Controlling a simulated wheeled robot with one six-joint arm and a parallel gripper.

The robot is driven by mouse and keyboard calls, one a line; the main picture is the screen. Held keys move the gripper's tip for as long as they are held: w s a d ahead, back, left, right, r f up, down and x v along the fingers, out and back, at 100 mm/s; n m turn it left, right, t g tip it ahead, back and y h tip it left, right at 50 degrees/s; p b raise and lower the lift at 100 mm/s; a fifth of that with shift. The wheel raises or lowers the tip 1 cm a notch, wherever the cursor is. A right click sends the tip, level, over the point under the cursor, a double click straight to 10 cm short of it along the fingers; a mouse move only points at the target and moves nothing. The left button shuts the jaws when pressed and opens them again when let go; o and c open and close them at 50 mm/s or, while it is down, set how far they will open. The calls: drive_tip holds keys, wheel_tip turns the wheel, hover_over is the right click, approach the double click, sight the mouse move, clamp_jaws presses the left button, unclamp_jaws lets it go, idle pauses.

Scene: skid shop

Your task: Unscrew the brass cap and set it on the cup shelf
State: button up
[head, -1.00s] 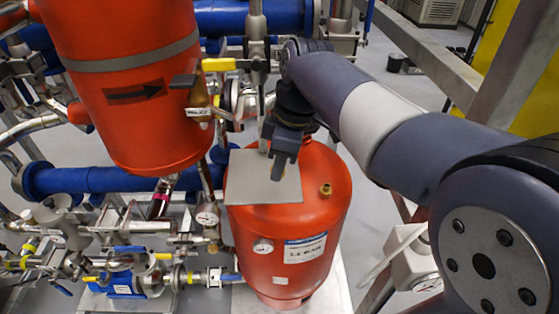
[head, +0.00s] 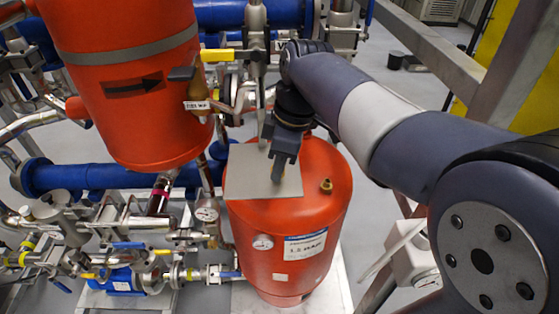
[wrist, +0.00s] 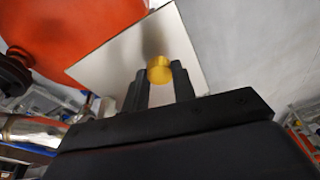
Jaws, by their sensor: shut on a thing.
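My gripper (head: 278,174) is over the grey square plate of the cup shelf (head: 245,182), which lies over the left part of the red tank's top. In the wrist view my gripper (wrist: 160,86) is shut on the yellow brass cap (wrist: 160,69), which sits between the fingertips. The shelf (wrist: 105,68) is behind the cap there. I cannot tell whether the cap touches the plate. In the head view the cap is hidden by the fingers. A small brass fitting (head: 326,186) stands on the tank's top, right of the plate and apart from my gripper.
The red tank (head: 325,215) stands below the plate. A larger red vessel (head: 130,90) hangs at the upper left. Valves, a gauge (head: 207,213) and blue pipes (head: 95,178) crowd the left. A metal frame beam (head: 430,55) crosses the upper right.

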drive_tip(key=shift+f, duration=0.2)
drive_tip(key=shift+f+b, duration=0.45)
drive_tip(key=shift+f, duration=0.05)
drive_tip(key=shift+f, duration=0.15)
idle(0.3)
drive_tip(key=o, duration=1.2)
drive_tip(key=shift+c, duration=0.2)
drive_tip(key=p+v, duration=0.2)
drive_tip(key=a+p+v, duration=0.1)
drive_tip(key=p+v, duration=0.1)
drive_tip(key=v, duration=0.1)
drive_tip(key=p+v, duration=0.2)
drive_tip(key=shift+w+a+r, duration=0.1)
drive_tip(key=shift+a+r, duration=0.15)
drive_tip(key=shift+r, duration=0.15)
